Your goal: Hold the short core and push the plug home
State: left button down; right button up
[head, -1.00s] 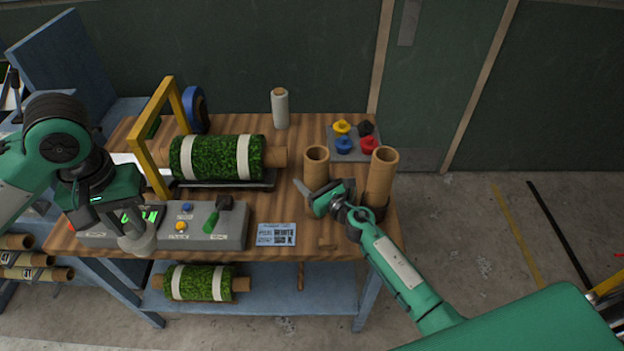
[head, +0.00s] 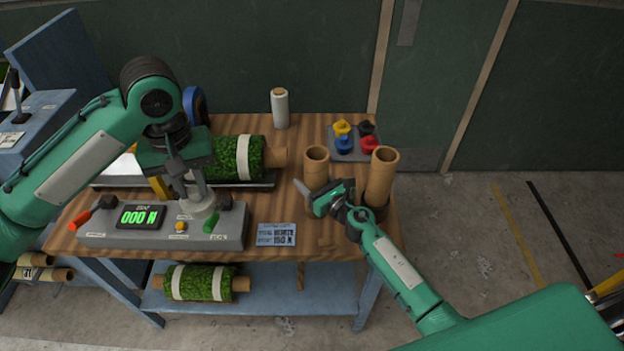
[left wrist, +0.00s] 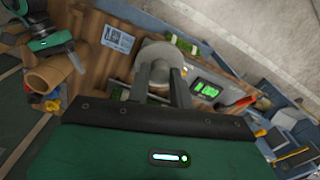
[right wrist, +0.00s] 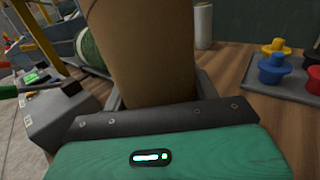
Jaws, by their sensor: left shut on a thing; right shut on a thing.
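The short core (head: 317,168) is an upright brown tube on the bench, its dark open top showing in the head view. My right gripper (head: 318,195) is shut on its lower part. In the right wrist view the tube (right wrist: 145,50) fills the space between the fingers. My left gripper (head: 193,187) is shut on a grey tool with a round, flared foot (head: 201,211). It holds the tool above the control box, left of the core. The tool also shows in the left wrist view (left wrist: 157,58). Yellow, black, red and blue plugs (head: 344,143) sit on a grey tray (head: 347,156).
A taller tube (head: 381,178) stands close to the core's right. The control box (head: 232,238) has levers and a green display (head: 139,216) reading 000 N. A turf roll (head: 236,158) lies behind it. A white roll (head: 279,108) stands at the back.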

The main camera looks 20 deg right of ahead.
pick_arm(q)
jog(key=w+d, duration=0.6)
jog(key=d, duration=0.7)
jog(key=w+d, duration=0.7)
jog(key=d, duration=0.7)
jog(key=shift+w+d, duration=0.2)
jog(key=shift+f, duration=0.1)
notch_tip(320, 180, down, 2)
jog(key=shift+f, duration=0.15)
dwell(0.3)
dwell(0.3)
jog(key=n, duration=0.2)
jog(key=shift+n, duration=0.4)
jog(key=shift+f, duration=2)
